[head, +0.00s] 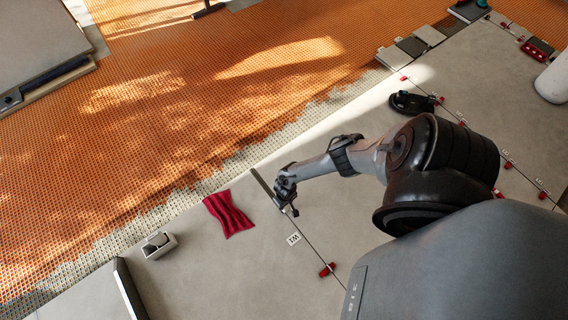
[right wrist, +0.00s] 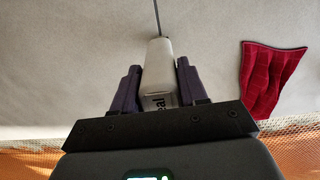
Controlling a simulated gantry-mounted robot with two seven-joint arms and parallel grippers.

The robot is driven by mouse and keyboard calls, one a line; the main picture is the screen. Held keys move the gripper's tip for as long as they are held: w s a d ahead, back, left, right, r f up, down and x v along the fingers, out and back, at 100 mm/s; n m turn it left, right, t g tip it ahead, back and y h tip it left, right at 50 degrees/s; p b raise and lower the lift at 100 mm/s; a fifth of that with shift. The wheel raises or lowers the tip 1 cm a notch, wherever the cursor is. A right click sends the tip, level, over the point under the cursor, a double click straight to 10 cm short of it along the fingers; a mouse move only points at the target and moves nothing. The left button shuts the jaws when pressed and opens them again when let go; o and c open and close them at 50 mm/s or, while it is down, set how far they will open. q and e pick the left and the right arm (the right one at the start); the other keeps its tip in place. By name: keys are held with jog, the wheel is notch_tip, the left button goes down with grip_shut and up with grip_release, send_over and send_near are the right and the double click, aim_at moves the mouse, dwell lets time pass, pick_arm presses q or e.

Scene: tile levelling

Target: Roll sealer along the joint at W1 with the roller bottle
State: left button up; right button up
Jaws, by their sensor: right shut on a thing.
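The joint (head: 317,247) is a thin dark line between two grey tiles, with the white W1 label (head: 293,239) beside it. My left gripper is not in view.
A red cloth (head: 229,213) lies left of the gripper. A small grey box (head: 159,244) stands farther left. A red clip (head: 327,269) sits on the joint. A black tool (head: 412,102) lies on the tiles behind. Orange matting (head: 180,110) borders the tiles.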

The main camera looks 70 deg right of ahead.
jog(key=shift+s+a, duration=0.15)
jog(key=shift+s, duration=0.15)
jog(key=shift+s+a+p, duration=0.65)
jog(key=shift+s+a, duration=0.05)
jog(key=shift+s, duration=0.2)
jog(key=shift+s+a, duration=0.1)
jog(key=shift+s, duration=0.05)
jog(key=shift+s+a+p, duration=0.3)
jog(key=shift+s, duration=0.05)
jog(key=shift+s+a+p, duration=0.6)
jog(key=shift+s+a, duration=0.1)
jog(key=shift+s, duration=0.45)
